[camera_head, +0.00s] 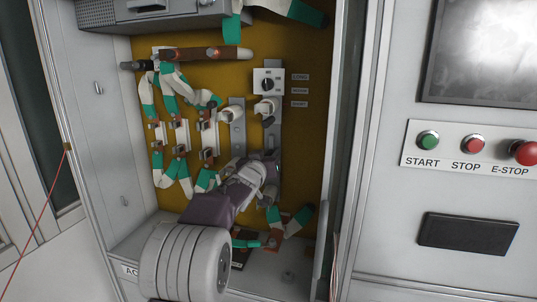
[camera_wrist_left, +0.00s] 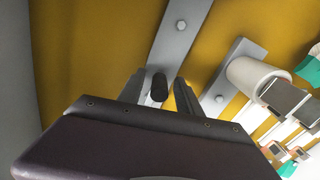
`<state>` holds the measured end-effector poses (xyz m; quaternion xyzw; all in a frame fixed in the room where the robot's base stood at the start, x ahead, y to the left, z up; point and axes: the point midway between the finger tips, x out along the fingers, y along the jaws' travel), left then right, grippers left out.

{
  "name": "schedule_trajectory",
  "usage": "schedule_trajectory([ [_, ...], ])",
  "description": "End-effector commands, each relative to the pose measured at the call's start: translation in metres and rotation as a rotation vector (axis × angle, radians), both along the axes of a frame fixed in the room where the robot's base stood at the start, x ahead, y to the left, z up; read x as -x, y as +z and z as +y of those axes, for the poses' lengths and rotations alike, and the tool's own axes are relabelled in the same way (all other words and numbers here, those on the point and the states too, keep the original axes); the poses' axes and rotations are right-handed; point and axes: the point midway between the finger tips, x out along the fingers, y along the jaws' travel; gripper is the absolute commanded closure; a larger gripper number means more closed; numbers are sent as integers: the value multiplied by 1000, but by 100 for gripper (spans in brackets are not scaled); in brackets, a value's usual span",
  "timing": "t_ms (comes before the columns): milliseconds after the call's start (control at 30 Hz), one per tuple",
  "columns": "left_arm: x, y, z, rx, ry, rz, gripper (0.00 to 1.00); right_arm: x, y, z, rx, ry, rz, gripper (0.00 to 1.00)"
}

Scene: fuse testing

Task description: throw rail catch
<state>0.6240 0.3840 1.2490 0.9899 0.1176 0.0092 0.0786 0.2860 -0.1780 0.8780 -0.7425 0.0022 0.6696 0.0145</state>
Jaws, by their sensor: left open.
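My left gripper (camera_head: 266,162) reaches up from the bottom of the head view to the right-hand grey rail (camera_head: 274,140) on the yellow back panel. In the left wrist view, the gripper (camera_wrist_left: 160,92) is open. Its two fingers stand on either side of a small black knob (camera_wrist_left: 157,84), which looks like the rail catch on the grey rail (camera_wrist_left: 180,25). I cannot tell whether either finger touches the knob. In the head view my gripper hides the knob. My right gripper is not in view.
A white cylinder (camera_wrist_left: 246,72) with a metal clip sits on the neighbouring rail, close by. A rotary switch (camera_head: 268,82) is above. Fuse holders and green-white wires (camera_head: 168,165) crowd the left. The cabinet's side wall (camera_head: 345,130) bounds the right; START, STOP and E-STOP (camera_head: 525,152) buttons lie beyond.

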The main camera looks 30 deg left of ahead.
Motion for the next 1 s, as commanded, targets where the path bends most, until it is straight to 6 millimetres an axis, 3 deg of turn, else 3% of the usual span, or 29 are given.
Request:
schedule_trajectory([
  [233, -1, 0, 0, 0, 0, 0, 61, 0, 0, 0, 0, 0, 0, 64],
  [367, -1, 0, 0, 0, 0, 0, 97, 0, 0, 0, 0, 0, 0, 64],
  [400, -1, 0, 0, 0, 0, 0, 100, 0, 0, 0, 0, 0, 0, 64],
  [767, 0, 0, 2, -46, 0, 11, 100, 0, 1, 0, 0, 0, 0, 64],
  [1000, 1, 1, 10, -196, 1, 47, 100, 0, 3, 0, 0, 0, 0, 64],
])
